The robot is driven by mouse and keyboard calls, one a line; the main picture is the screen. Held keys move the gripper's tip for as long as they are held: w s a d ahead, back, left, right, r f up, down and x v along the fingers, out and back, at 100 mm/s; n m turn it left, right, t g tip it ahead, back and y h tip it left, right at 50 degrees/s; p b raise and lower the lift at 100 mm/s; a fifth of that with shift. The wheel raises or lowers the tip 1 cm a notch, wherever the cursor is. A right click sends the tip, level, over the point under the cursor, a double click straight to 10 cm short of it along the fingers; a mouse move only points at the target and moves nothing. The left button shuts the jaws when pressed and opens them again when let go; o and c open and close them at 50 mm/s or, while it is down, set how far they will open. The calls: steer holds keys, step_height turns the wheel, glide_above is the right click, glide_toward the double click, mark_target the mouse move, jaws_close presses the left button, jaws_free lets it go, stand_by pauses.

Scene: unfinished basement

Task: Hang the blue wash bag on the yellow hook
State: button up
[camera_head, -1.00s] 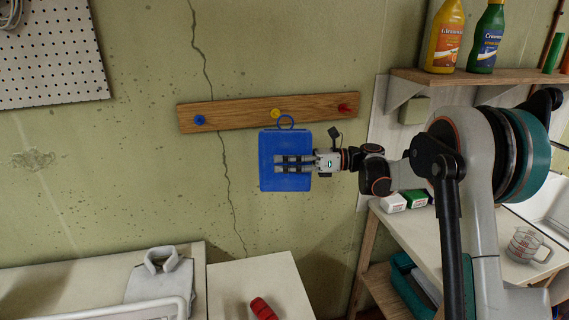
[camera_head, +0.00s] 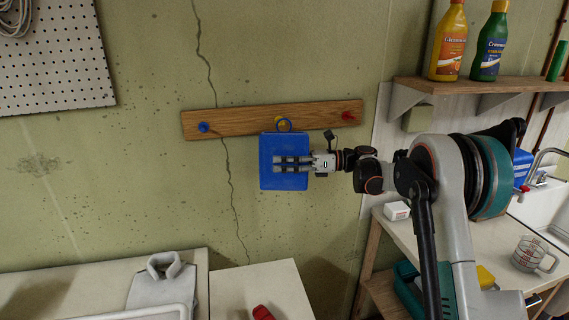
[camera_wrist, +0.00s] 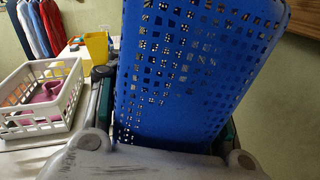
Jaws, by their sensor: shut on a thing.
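The blue wash bag (camera_head: 284,178) hangs upright in my gripper, in front of the wall and just below the wooden rail (camera_head: 240,119). Its ring (camera_head: 284,125) at the top overlaps the yellow hook (camera_head: 279,120) in the head view; I cannot tell whether the hook is through the ring. My gripper (camera_head: 292,164) is shut on the bag from the right, its fingers across the bag's face. In the wrist view the perforated bag (camera_wrist: 190,70) fills the middle and hides much of what lies beyond.
A blue hook (camera_head: 203,127) and a red hook (camera_head: 346,116) sit at the rail's ends. A shelf (camera_head: 420,88) with two bottles is at right. A counter (camera_head: 262,285) stands below. In the wrist view are a white basket (camera_wrist: 68,82) and a yellow cup (camera_wrist: 97,46).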

steer(key=shift+w+a+f, duration=0.1)
steer(key=shift+w+a, duration=0.05)
steer(key=shift+w, duration=0.45)
steer(key=shift+w+a, duration=0.1)
steer(key=shift+w, duration=0.45)
steer(key=shift+w+a+f, duration=0.1)
steer(key=shift+w+f, duration=0.35)
steer(key=shift+w, duration=0.1)
steer(key=o, duration=1.2)
steer(key=shift+o, duration=0.2)
